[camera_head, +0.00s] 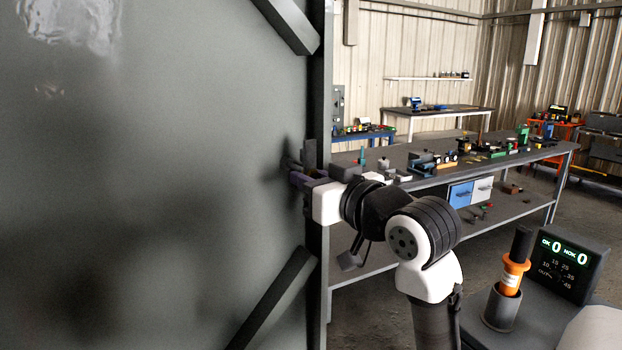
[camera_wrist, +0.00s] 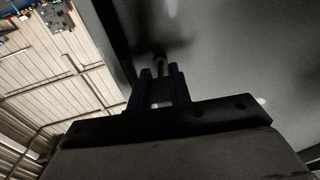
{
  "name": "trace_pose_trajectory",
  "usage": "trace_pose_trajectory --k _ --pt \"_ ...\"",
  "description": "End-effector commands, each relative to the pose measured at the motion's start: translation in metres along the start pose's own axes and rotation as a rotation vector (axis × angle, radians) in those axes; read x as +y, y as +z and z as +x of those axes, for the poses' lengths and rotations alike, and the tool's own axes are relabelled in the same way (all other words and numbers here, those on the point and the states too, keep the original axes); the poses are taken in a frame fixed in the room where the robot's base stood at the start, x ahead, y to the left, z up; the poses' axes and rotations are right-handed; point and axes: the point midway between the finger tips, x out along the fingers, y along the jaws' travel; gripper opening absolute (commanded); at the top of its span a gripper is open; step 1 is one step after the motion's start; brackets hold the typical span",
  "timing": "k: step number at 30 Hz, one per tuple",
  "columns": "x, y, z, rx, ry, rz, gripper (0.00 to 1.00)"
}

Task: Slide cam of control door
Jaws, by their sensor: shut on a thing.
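The control door is the large dark grey panel (camera_head: 150,170) that fills the left of the head view. It also fills the right of the wrist view (camera_wrist: 240,60). My gripper (camera_head: 300,178) is at the door's right edge, reaching in from the right. In the wrist view my gripper's two dark fingers (camera_wrist: 161,84) point at the door face and are shut on a small part, the cam (camera_wrist: 159,62), whose metallic end shows just beyond the fingertips. The rest of the cam is hidden by the fingers and shadow.
Slanted braces (camera_head: 275,298) run across the door's face near its right edge. A long workbench (camera_head: 480,167) with many small parts stands behind my arm. An orange-handled tool (camera_head: 512,275) stands in a holder beside a counter display (camera_head: 566,265) at the lower right.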

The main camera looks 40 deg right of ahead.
Motion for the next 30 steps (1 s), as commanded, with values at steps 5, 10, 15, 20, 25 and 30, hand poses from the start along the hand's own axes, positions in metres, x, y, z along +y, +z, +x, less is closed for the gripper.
trace_pose_trajectory --k 5,10,15,20,25,30 --pt "0.0 0.002 0.0 0.0 0.0 0.0 0.0" --pt "-0.001 0.019 0.001 -0.003 -0.002 0.001 0.0" --pt "0.0 0.025 0.001 -0.008 -0.003 0.003 0.0" --pt "0.0 0.025 0.001 -0.01 -0.003 0.004 0.0" --pt "0.0 0.024 0.001 -0.008 -0.002 0.003 0.38" --pt "0.0 0.022 0.0 -0.004 -0.001 0.002 0.42"
